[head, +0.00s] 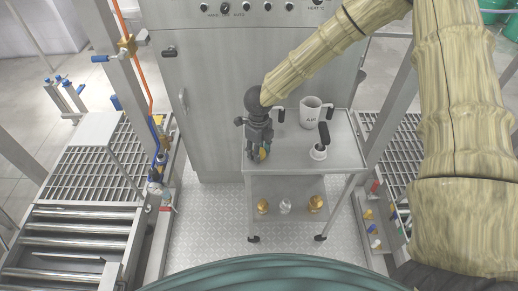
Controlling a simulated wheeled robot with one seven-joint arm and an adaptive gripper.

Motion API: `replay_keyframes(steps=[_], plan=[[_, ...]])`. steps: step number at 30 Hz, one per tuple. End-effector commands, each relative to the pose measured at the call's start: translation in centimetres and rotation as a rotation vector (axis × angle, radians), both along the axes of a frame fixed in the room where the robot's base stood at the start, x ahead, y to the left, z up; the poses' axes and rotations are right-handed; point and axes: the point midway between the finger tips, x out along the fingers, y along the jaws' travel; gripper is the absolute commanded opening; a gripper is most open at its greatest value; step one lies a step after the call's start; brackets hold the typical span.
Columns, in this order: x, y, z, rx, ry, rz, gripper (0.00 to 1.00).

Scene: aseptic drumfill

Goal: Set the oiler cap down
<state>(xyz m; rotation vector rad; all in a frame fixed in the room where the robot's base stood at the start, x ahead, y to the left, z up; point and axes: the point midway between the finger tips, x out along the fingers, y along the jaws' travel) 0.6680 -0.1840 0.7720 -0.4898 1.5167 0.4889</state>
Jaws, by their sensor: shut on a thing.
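My gripper (262,155) points down over the left part of the cart's top shelf. It is shut on a small yellowish thing with a bit of blue, which I take to be the oiler cap (263,153). The fingers hide most of it. I cannot tell whether it touches the shelf or hangs just above it. The cart top (342,155) is a grey metal tray with bare surface to the right and in front of the gripper.
A pale mug-like jug marked AIR (310,114) stands right of my gripper, with a dark-handled thing partly hidden behind the gripper. A black-handled tool with a white base (319,150) stands nearer. The lower shelf (283,188) holds small gold and silver fittings.

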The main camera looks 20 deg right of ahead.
Motion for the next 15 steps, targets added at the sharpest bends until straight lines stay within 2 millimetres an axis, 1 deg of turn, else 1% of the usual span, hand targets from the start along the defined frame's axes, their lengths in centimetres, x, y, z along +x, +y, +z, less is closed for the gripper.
replay_keyframes(steps=[11, 12, 15], plan=[[0.00, 0.02, -0.36, 0.000, 0.000, 0.000, 0.33], [0.01, 0.02, -0.35, 0.001, -0.001, 0.000, 0.45], [0.00, 0.01, -0.34, 0.001, -0.001, 0.000, 0.62]])
